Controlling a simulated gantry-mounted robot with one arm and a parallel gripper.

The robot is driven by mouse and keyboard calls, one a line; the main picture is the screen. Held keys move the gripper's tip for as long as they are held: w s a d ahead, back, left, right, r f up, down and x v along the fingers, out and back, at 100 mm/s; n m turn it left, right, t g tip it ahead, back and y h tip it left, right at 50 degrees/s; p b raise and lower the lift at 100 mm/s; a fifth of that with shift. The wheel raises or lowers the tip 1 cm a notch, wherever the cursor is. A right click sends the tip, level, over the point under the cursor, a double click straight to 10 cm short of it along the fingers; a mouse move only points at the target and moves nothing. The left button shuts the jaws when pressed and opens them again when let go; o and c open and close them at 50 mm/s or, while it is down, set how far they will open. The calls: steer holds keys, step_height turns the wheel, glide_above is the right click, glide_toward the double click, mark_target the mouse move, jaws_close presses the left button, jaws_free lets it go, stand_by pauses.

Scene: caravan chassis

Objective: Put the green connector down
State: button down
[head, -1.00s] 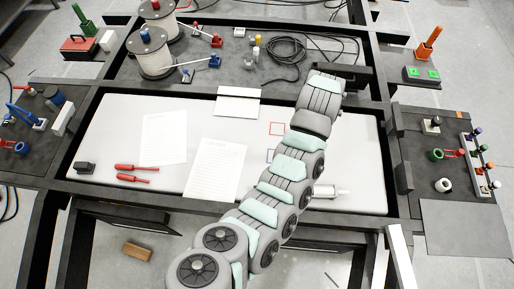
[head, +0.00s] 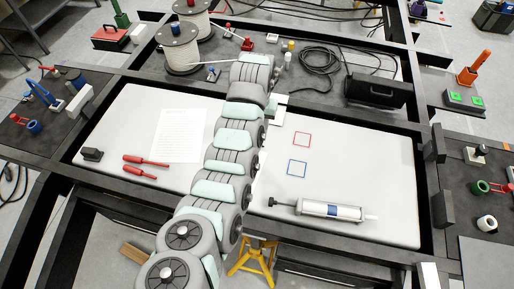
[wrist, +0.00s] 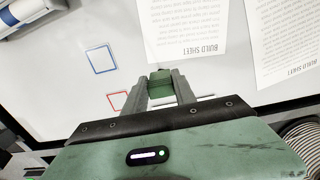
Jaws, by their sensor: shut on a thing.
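In the wrist view the green connector (wrist: 160,86) is a small dark green block between the two grey fingers of my gripper (wrist: 160,90). The fingers are shut on it, above the white board (wrist: 205,75). How high it is above the board, or whether it touches, I cannot tell. In the head view my arm hides the gripper and the connector. On the white board (head: 350,175) are a red outlined square (head: 302,139) and a blue outlined square (head: 297,169). In the wrist view the blue square (wrist: 102,57) and the red square (wrist: 117,100) lie left of the gripper.
A cartridge tube (head: 330,210) lies on the board's near right. A black case (head: 378,90) and cable (head: 322,60) are behind the dark frame bar. The board around the squares is clear.

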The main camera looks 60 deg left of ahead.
step_height(320, 180, down, 9)
steer(key=shift+a+r+b, duration=0.1)
steer(key=shift+r+b, duration=0.1)
steer(key=shift+b, duration=0.15)
steer(key=shift+f+b, duration=0.55)
steer(key=shift+f, duration=1.05)
steer(key=shift+f, duration=0.1)
steer(key=c, duration=1)
jaws_free()
step_height(320, 180, up, 12)
steer(key=shift+r+p, duration=0.15)
steer(key=shift+p, duration=0.75)
steer(key=shift+w, duration=0.1)
